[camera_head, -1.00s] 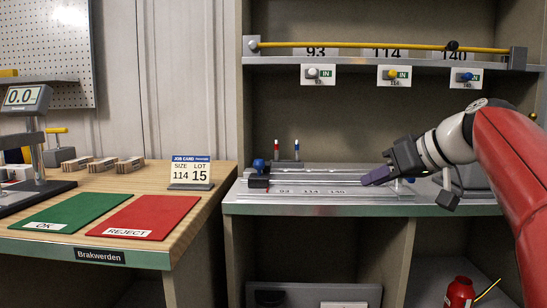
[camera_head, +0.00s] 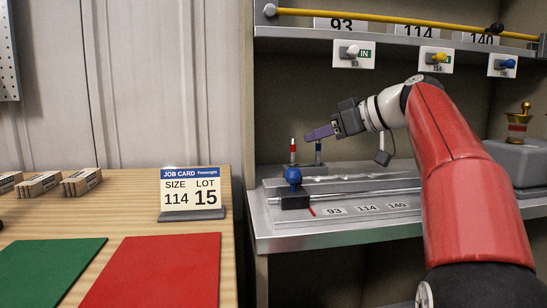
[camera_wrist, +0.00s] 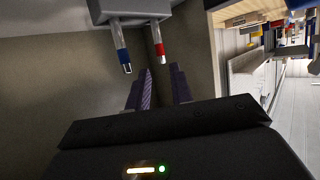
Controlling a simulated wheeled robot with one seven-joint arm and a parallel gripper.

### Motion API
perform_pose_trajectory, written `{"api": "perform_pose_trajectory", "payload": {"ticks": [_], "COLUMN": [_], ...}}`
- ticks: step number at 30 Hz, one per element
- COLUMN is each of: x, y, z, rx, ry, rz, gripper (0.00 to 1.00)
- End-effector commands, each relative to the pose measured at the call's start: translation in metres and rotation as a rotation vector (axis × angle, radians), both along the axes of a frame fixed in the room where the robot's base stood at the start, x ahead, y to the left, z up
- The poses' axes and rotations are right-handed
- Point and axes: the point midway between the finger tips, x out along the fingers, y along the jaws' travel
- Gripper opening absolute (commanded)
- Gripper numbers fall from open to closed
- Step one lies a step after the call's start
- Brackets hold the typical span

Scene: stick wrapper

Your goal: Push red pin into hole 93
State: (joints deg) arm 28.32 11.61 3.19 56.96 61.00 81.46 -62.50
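The red pin (camera_head: 293,150), with a white top, stands upright at the back left of the steel counter, left of the blue pin (camera_head: 319,152). In the wrist view the red pin (camera_wrist: 160,50) and blue pin (camera_wrist: 124,60) stick out of a grey block (camera_wrist: 130,10). My gripper (camera_head: 308,135) is near the pin tops, apparently empty. Its purple fingers (camera_wrist: 160,88) show a gap, and both pins appear beyond the fingertips. A label 93 (camera_head: 334,211) is on the grey rail fixture (camera_head: 275,222), left of labels 114 and 140. The hole itself cannot be made out.
A blue-knobbed slider (camera_head: 293,178) sits at the fixture's left end, just in front of the pins. A shelf with a yellow rod (camera_head: 400,24) and labelled knobs hangs above. A job card (camera_head: 190,192) stands on the wooden table at left.

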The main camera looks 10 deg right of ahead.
Motion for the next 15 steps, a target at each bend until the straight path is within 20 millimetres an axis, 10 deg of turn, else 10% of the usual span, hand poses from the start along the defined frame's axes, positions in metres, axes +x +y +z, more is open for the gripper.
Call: {"api": "perform_pose_trajectory", "payload": {"ticks": [15], "x": [0.042], "y": [0.045], "z": [-0.025], "rx": [0.001], "ry": [0.002], "rz": [0.002], "gripper": [0.23]}}
